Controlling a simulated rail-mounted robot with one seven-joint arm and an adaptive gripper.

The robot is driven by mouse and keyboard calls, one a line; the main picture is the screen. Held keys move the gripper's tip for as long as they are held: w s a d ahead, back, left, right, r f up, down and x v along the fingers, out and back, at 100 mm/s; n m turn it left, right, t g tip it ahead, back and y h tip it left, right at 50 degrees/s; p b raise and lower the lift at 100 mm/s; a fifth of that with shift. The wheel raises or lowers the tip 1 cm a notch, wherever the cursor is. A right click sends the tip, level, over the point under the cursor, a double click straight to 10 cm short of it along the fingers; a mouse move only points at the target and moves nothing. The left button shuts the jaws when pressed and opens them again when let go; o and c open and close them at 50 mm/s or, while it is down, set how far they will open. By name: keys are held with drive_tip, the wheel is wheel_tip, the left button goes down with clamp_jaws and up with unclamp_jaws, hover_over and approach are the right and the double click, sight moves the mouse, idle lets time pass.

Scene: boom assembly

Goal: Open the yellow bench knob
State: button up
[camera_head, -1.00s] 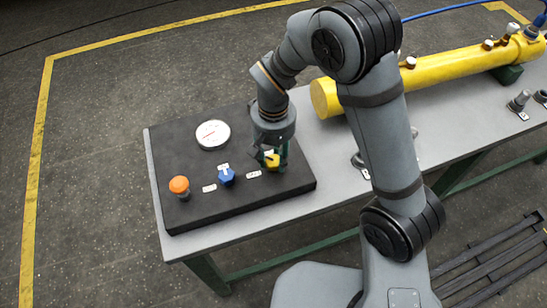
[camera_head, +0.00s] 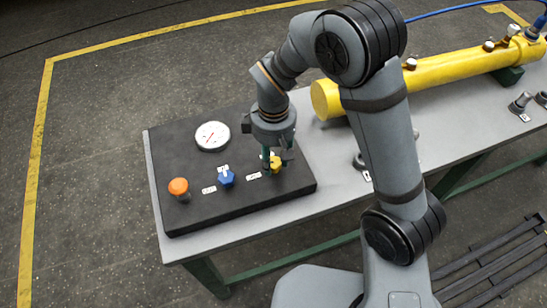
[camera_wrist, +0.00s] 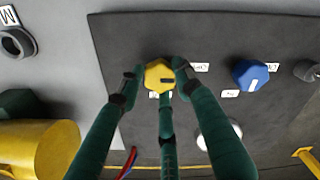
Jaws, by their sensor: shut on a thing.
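The yellow bench knob (camera_head: 274,160) sits on the black panel (camera_head: 200,222) near its right end. In the wrist view it is a yellow faceted knob (camera_wrist: 159,75) with a dark mark on its face. My gripper (camera_head: 273,165) reaches down on it from above. A small white label (camera_head: 254,177) lies beside the knob, partly hidden by a finger in the wrist view.
A large yellow cylinder (camera_head: 440,73) lies on the grey bench (camera_head: 335,160) to the right. The panel's front strip is clear.

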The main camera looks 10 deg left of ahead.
sight(274, 162)
drive_tip(key=shift+n, duration=0.4)
drive_tip(key=o, duration=1.2)
drive_tip(key=shift+c, duration=0.2)
drive_tip(key=shift+r, duration=0.1)
wheel_tip(274, 162, up, 12)
wheel_tip(274, 162, down, 12)
drive_tip(key=shift+f, duration=0.1)
idle(0.6)
